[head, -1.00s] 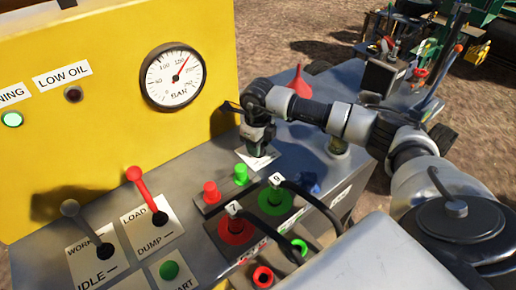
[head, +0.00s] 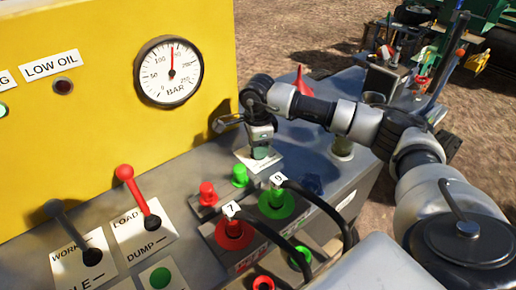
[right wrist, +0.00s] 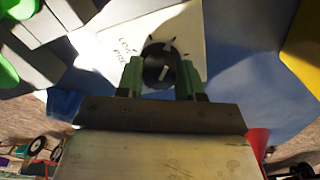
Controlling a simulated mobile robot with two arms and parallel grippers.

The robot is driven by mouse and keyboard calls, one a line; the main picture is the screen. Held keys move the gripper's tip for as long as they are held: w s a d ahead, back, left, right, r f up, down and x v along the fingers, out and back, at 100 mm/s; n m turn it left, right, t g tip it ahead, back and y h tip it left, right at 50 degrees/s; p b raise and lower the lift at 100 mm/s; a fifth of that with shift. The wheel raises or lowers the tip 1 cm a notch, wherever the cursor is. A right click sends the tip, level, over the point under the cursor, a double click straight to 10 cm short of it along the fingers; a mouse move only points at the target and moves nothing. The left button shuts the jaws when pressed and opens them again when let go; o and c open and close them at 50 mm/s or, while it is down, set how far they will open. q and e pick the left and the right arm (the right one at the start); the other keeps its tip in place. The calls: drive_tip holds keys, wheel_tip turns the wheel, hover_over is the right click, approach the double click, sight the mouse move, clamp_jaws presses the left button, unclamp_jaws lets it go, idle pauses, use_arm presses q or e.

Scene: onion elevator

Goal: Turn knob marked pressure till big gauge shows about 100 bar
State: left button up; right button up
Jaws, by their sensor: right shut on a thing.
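The big round gauge (head: 169,72), marked BAR, is on the yellow panel in the head view. Its red needle points almost straight up; the small numbers are hard to read exactly. My right gripper (head: 260,150) points down at a white label plate (head: 243,160) on the grey console. In the right wrist view, my right gripper (right wrist: 159,78) has its two green fingers on either side of a dark round knob (right wrist: 158,62) with a pale pointer mark, and is shut on it. My left gripper is out of view.
A red knob (head: 207,194) and a green knob (head: 240,175) stand left of my right gripper. Black hoses run from the ports marked 7 (head: 234,234) and 9 (head: 277,202). A red lever (head: 137,194) and a grey lever (head: 72,232) stand at left. A red funnel (head: 300,83) is behind my arm.

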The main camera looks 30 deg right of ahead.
drive_tip(key=shift+r+n, duration=0.1)
drive_tip(key=shift+n, duration=0.6)
drive_tip(key=o, duration=0.9)
drive_tip(key=shift+o, duration=0.2)
wheel_tip(320, 180, up, 11)
drive_tip(key=shift+b, duration=0.35)
